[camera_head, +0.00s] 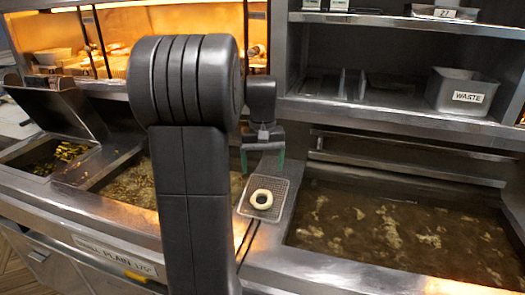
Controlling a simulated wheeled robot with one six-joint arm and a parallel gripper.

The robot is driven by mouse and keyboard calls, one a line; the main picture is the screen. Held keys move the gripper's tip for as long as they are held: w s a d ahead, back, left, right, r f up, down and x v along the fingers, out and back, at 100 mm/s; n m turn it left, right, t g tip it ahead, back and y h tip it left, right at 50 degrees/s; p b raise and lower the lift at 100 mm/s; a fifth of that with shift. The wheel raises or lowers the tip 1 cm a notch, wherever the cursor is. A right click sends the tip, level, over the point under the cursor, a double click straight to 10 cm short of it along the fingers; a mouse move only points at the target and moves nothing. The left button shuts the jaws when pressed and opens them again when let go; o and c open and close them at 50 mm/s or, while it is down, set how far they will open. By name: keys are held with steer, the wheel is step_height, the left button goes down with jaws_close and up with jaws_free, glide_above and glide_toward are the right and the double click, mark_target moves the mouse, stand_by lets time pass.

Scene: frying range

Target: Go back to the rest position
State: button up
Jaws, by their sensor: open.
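My gripper (262,162) is near the middle of the head view, partly behind my own dark arm. Its two greenish fingers stand apart with nothing seen between them. It is above the back part of a small mesh rack (278,208) set between the fryer vats. A pale ring-shaped piece of food (261,199) lies on the rack, in front of and apart from the fingers. My upper arm hides part of the middle vat and counter.
A vat of brown oil with floating bits (400,235) is at right, another vat (130,185) at left. A bin labelled WASTE (462,92) stands on the right shelf. An opened lid (55,108) stands over a container at far left. A lit cabinet is behind.

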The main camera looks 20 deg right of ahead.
step_height(320, 180, up, 5)
steer(key=shift+f, duration=0.1)
steer(key=shift+f, duration=0.1)
stand_by(0.3)
step_height(320, 180, down, 13)
steer(key=shift+r, duration=0.1)
steer(key=shift+r+p, duration=2.2)
steer(key=shift+r, duration=0.3)
